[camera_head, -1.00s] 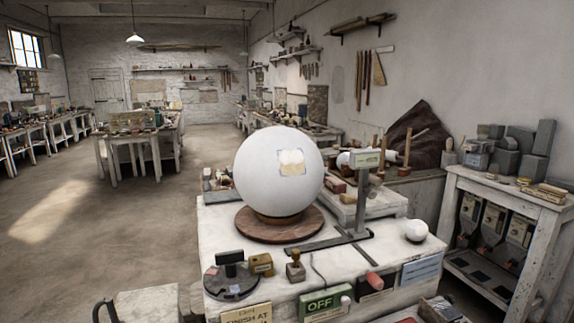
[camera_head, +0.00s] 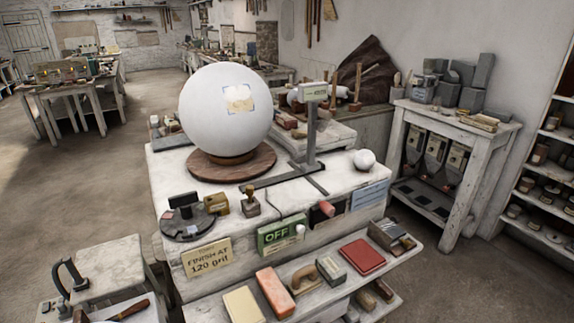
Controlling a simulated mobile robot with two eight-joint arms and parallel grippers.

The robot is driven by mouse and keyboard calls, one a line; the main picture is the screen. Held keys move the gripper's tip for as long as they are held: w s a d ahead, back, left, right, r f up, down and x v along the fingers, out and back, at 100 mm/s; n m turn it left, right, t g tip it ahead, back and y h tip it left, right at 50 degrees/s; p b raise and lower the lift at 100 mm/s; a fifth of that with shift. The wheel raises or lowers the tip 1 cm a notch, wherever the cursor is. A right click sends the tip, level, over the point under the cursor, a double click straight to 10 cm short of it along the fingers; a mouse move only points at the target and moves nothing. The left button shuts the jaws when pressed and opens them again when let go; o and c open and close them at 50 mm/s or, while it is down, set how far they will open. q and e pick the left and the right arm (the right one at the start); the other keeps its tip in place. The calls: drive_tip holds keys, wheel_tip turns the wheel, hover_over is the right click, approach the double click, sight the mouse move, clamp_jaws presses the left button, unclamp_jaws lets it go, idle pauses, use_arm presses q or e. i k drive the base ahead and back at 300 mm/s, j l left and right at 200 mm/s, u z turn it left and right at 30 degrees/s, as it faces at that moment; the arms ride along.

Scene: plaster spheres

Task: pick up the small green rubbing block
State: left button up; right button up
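A salmon block (camera_head: 275,292) and a cream block (camera_head: 243,306) share the shelf. Above, a large white sphere (camera_head: 225,110) rests on a round wooden base (camera_head: 215,166). A low stand (camera_head: 105,265) is at left.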

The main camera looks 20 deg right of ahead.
sight(329, 267)
drive_tip(key=z, duration=1.25)
